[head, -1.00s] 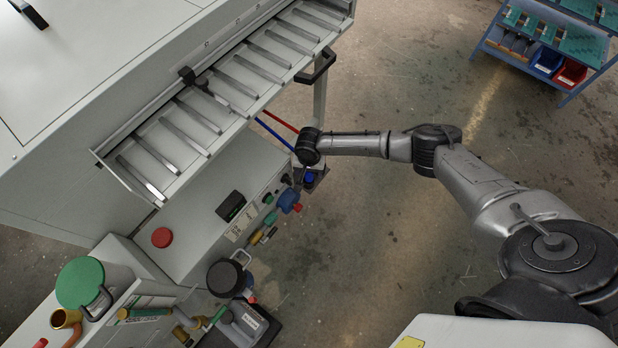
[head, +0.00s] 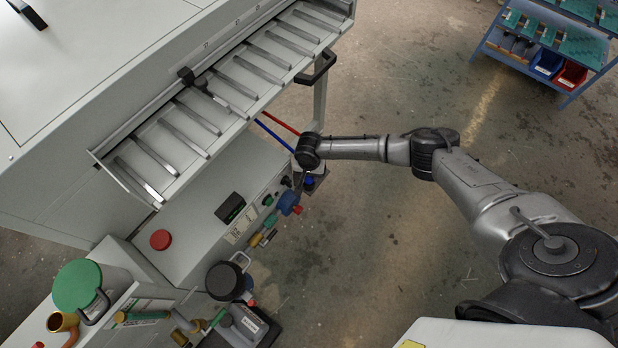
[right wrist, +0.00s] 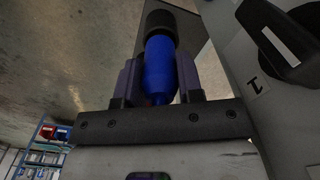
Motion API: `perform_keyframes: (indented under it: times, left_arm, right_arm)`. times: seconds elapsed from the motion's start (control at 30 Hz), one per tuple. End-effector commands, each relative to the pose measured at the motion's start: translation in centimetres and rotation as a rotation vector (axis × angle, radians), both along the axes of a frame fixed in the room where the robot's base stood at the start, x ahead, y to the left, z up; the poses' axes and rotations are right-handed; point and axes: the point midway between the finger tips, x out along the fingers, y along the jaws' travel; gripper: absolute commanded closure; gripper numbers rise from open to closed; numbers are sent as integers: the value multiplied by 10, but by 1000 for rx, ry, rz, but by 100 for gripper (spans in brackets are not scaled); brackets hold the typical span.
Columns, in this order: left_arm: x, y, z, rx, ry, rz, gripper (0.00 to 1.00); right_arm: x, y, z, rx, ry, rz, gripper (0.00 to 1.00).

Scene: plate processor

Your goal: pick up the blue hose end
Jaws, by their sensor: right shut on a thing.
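The blue hose end (right wrist: 160,68) shows in the right wrist view between the two fingers of my right gripper (right wrist: 160,82). It has a blue body and a black tip. The fingers lie against both its sides, and the gripper is shut on it. In the head view, a small blue part of it (head: 309,182) shows just below my right wrist (head: 308,150), beside the machine's front panel. The fingers are mostly hidden there by the wrist. My left gripper is in neither view.
The machine's slotted tray (head: 215,105) and black handle (head: 318,67) are close to my right wrist. Blue and red hoses (head: 277,123) run behind it. Valves and fittings (head: 287,202) stick out from the panel. Open floor (head: 380,240) lies to the right. A blue cart (head: 545,50) stands far off.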

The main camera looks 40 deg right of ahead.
Motion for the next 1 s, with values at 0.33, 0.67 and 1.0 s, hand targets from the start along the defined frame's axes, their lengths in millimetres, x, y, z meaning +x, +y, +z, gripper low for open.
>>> perform_keyframes:
  times: [0.33, 0.67, 1.0]
  left_arm:
    - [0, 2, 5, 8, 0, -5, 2]
    - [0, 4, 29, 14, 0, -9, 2]
    - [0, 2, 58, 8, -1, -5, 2]
  right_arm:
    - [0, 0, 8, 0, 0, 0, 93]
    - [-8, -3, 48, -1, 2, 0, 93]
    - [-64, -17, 84, -1, 1, 1, 93]
